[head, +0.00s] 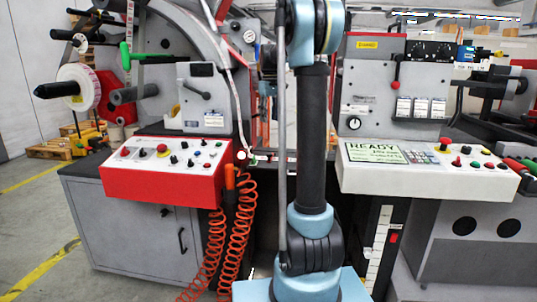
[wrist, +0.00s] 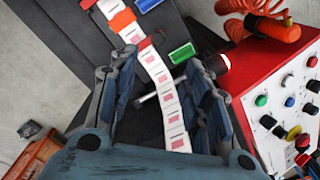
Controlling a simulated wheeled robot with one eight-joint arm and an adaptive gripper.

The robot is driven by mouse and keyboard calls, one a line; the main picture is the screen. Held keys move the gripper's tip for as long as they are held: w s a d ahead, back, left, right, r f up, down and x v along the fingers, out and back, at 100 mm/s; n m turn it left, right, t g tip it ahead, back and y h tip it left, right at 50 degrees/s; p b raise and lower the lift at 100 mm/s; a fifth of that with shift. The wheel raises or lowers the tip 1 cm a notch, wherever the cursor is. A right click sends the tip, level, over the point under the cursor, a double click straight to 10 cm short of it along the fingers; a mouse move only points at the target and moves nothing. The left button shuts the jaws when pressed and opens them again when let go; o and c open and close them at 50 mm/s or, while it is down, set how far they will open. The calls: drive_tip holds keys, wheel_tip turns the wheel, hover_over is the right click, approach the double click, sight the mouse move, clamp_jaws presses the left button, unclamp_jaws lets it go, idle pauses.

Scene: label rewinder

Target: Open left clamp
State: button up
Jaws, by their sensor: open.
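I cannot tell for certain which part is the left clamp. In the head view, a black lever (head: 196,89) sits on the grey panel of the left unit, and a green T-shaped handle (head: 125,55) stands to its left. In the wrist view, my gripper (wrist: 163,95) is open, one finger on each side of a white label strip (wrist: 165,85) with pink patches. A short metal rod (wrist: 147,97) shows between the fingers, partly hidden. A green block (wrist: 182,53) lies just beyond the fingers. My gripper is not visible in the head view.
A red control box (head: 163,171) with buttons juts out at left; it also shows right of my gripper in the wrist view (wrist: 262,85). Orange coiled hoses (head: 240,230) hang beside it. A white control panel (head: 430,179) stands at right. Open floor (head: 35,210) lies at far left.

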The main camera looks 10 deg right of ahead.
approach(269, 154)
drive_tip(key=f, duration=0.8)
drive_tip(key=shift+w+f, duration=0.2)
drive_tip(key=shift+f, duration=0.15)
clamp_jaws()
